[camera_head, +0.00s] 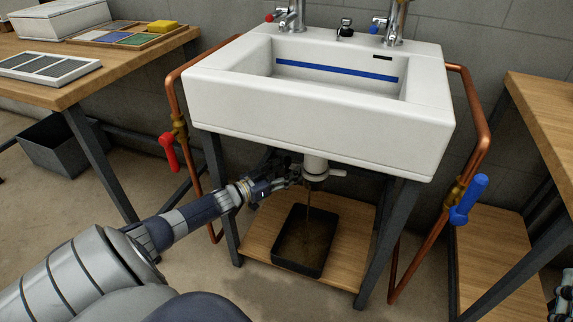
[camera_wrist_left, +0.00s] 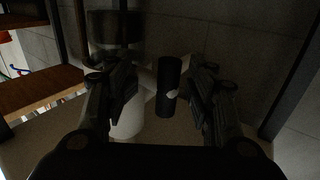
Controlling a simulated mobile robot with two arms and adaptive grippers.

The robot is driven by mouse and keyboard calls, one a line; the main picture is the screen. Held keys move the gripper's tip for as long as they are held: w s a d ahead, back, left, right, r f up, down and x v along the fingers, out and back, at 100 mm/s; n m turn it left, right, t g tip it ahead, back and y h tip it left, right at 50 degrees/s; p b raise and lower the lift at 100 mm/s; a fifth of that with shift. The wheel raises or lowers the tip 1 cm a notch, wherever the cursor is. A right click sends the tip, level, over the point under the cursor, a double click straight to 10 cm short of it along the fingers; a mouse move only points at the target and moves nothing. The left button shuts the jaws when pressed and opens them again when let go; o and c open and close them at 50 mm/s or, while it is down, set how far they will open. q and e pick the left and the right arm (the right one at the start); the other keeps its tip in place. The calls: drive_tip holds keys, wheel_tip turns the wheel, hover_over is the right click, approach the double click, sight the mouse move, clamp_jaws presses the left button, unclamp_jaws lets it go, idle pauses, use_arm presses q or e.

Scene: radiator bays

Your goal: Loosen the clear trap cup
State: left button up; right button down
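The white drain trap (camera_head: 316,167) hangs under the sink, with a short white stub on its right side. The clear cup at its lower end is small and hard to make out. A thin brownish stream falls from there into a black tray (camera_head: 284,263). My left gripper (camera_head: 297,172) is at the trap's left side. In the dark left wrist view its fingers (camera_wrist_left: 163,88) are apart, with a dark cylinder (camera_wrist_left: 168,72) showing between or beyond them. I cannot tell whether they touch the trap. A grey mechanism at the lower right edge may be my right gripper (camera_head: 564,298).
The white sink (camera_head: 315,122) is close above my left gripper. Copper pipes with a red valve handle (camera_head: 169,152) and a blue one (camera_head: 468,199) run at either side. Dark stand legs and a wooden shelf (camera_head: 258,238) frame the space below.

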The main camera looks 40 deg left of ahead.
use_arm(q)
drive_tip(key=shift+w+a+r, duration=0.1)
drive_tip(key=shift+w+r, duration=0.2)
drive_tip(key=shift+r, duration=0.05)
drive_tip(key=shift+s, duration=0.1)
drive_tip(key=shift+s+a+f, duration=0.15)
drive_tip(key=shift+s, duration=0.4)
drive_tip(key=v, duration=1.1)
drive_tip(key=shift+d+f, duration=0.2)
drive_tip(key=shift+d, duration=0.1)
